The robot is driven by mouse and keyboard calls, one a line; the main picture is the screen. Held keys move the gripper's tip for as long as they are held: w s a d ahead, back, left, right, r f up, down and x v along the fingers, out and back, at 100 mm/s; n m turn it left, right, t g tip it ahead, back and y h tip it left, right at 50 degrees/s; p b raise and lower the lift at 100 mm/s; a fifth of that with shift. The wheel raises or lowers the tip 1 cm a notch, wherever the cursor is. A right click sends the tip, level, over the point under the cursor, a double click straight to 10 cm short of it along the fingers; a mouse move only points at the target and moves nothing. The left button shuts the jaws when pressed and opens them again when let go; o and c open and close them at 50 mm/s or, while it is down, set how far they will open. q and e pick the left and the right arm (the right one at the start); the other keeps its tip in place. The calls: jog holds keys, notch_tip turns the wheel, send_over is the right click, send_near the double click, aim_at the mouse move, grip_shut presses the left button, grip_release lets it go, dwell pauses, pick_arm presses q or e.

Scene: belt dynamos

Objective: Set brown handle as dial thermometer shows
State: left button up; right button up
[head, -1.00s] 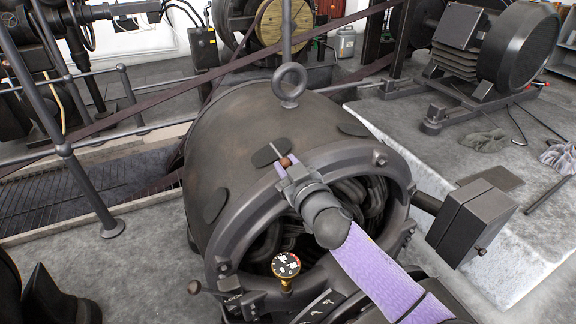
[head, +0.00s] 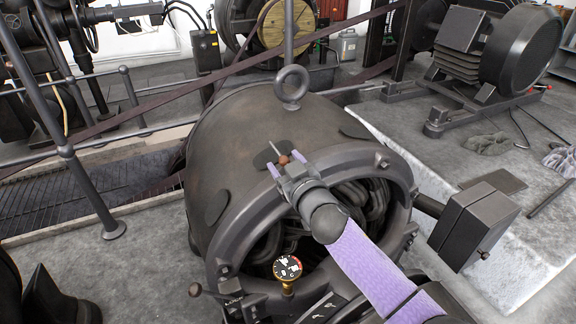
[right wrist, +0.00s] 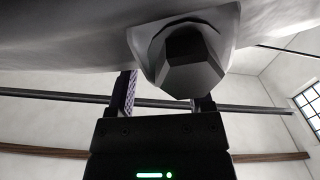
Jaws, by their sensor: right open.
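In the right wrist view my fingers (right wrist: 165,95) stand apart below a dark faceted part. My left gripper is out of view.
A lifting ring (head: 291,88) stands on the housing behind my gripper. A dark box (head: 473,226) juts out on the right. A small ball-ended lever (head: 195,289) is at the lower left of the rim. A railing post (head: 92,190) stands left.

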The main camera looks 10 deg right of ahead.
jog(key=shift+s+d+r+p, duration=0.1)
jog(key=shift+s+r+p, duration=0.05)
jog(key=shift+s+p, duration=0.2)
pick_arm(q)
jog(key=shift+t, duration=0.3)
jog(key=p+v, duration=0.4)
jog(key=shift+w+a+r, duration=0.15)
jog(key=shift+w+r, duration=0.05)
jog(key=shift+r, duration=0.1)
pick_arm(e)
jog(key=s+d, duration=0.1)
jog(key=s, duration=0.8)
jog(key=shift+d, duration=0.4)
